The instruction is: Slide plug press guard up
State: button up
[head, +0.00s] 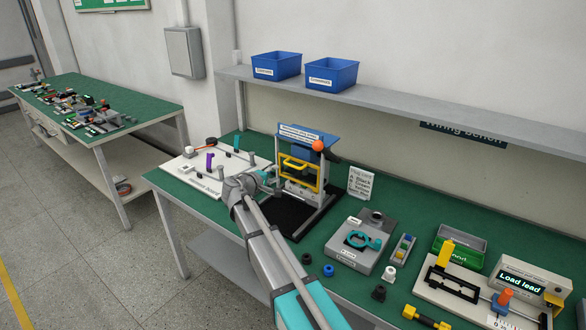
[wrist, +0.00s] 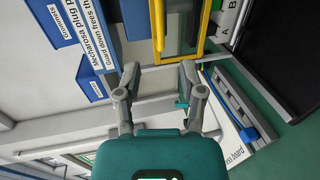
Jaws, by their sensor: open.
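The plug press (head: 308,135) stands on the green bench, with a blue labelled top and an orange knob. Its yellow-framed guard (head: 299,168), with a yellow handle bar, sits across the press front below the blue top. The guard frame also shows at the top of the wrist view (wrist: 158,28), turned sideways. My gripper (head: 270,182) is at the left front of the press. In the wrist view its two fingers (wrist: 158,70) are apart with nothing between them, close to the frame's near corner. Contact with the guard cannot be told.
A white board (head: 205,172) with small parts lies left of the press. A grey fixture with a teal ring (head: 362,241) stands to the right. A shelf with blue bins (head: 332,74) runs above. A black mat (head: 290,219) lies under the press.

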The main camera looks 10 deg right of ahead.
aim_at(292, 166)
jog(key=b+x, duration=0.2)
jog(key=x, duration=0.9)
jog(key=shift+w+d+f, duration=0.1)
jog(key=shift+w+d, duration=0.15)
jog(key=shift+w, duration=0.05)
grip_shut()
